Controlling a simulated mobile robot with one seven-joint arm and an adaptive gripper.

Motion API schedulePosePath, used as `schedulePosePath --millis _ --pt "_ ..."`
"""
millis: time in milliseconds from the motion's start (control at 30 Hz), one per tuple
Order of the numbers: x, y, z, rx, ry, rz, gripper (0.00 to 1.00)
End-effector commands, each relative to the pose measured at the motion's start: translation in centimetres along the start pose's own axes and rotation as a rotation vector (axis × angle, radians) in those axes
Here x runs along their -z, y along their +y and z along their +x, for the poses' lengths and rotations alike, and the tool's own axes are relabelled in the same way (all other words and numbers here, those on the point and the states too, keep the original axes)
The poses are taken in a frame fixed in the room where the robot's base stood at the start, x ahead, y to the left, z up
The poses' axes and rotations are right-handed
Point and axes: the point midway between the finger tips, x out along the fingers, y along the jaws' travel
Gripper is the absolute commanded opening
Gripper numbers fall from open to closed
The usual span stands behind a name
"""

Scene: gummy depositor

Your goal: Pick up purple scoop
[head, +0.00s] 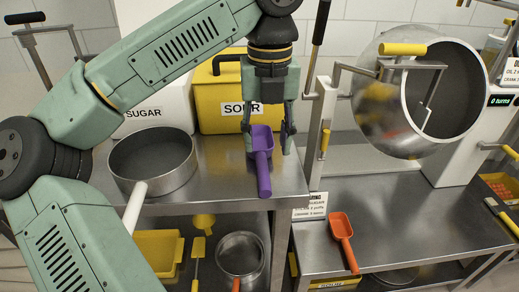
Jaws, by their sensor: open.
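The purple scoop (263,160) is at the right end of the left steel counter, in front of the yellow SOUR bin. Its handle points toward the front edge. My gripper (267,146) points down over the scoop, with one finger on each side of it. The jaws are open. I cannot tell whether either finger touches the scoop.
A pan (152,165) with a white handle stands on the left counter (220,185). A white SUGAR bin (135,97) and the yellow SOUR bin (222,98) stand behind. An orange scoop (343,236) lies on the lower right counter (390,220), below a large steel drum (385,100).

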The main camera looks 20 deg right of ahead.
Motion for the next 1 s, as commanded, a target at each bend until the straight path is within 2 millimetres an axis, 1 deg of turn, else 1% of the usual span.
schedulePosePath --millis 33,100,367,500,633,733,933,1000 --pt "0.0 0.0 0.8 0.001 0.003 0.001 0.43" --pt "0.0 0.0 1.6 0.002 0.001 0.001 0.43" --pt "0.0 0.3 3.6 0.005 0.003 0.003 0.43" --pt "0.0 0.7 5.5 0.006 0.003 0.005 0.43" --pt "0.0 0.7 7.1 0.005 0.002 0.003 0.43" --pt "0.0 0.6 7.7 0.006 0.000 0.003 0.43" --pt "0.0 0.6 7.7 0.005 -0.001 0.003 0.43" --pt "0.0 0.6 7.7 0.005 0.000 0.003 0.38"
